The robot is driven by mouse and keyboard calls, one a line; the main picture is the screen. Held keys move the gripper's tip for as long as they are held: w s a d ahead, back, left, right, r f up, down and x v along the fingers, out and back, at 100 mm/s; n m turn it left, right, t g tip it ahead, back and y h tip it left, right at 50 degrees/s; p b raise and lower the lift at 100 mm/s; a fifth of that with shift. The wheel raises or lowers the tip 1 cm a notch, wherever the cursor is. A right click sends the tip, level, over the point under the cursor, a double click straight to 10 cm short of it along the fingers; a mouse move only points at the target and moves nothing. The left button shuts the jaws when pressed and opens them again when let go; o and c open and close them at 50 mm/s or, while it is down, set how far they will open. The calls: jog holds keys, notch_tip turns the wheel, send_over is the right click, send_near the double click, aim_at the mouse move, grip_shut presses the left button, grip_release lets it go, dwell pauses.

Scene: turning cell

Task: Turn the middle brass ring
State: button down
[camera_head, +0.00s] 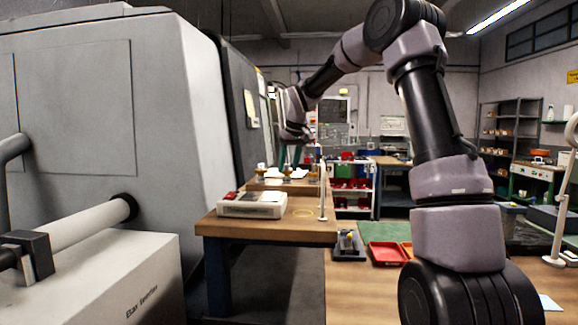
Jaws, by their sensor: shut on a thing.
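My gripper (290,163) points down at the end of my outstretched arm, over the far bench in the middle of the picture. A small row of brass-coloured pieces with white parts stands there. The left brass ring (261,173) shows clear of my gripper. The middle brass ring (287,172) is right at my fingertips, and my gripper is shut on it. The right piece of the row is partly behind a thin white post. The rings are small and far off, so their turn angle cannot be told.
A white and grey box with a red part (252,205) lies on the wooden bench (275,231), left of the thin post (322,190). A large grey machine (120,100) fills the left side. Red trays (386,254) lie on the near table.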

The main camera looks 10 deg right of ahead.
jog(key=shift+m, duration=0.5)
jog(key=shift+c, duration=1.5)
grip_release()
jog(key=shift+r, duration=0.1)
jog(key=a+v, duration=0.1)
jog(key=v, duration=0.9)
jog(key=shift+s+d+r, duration=0.25)
jog(key=shift+d+r, duration=0.05)
jog(key=shift+d, duration=0.05)
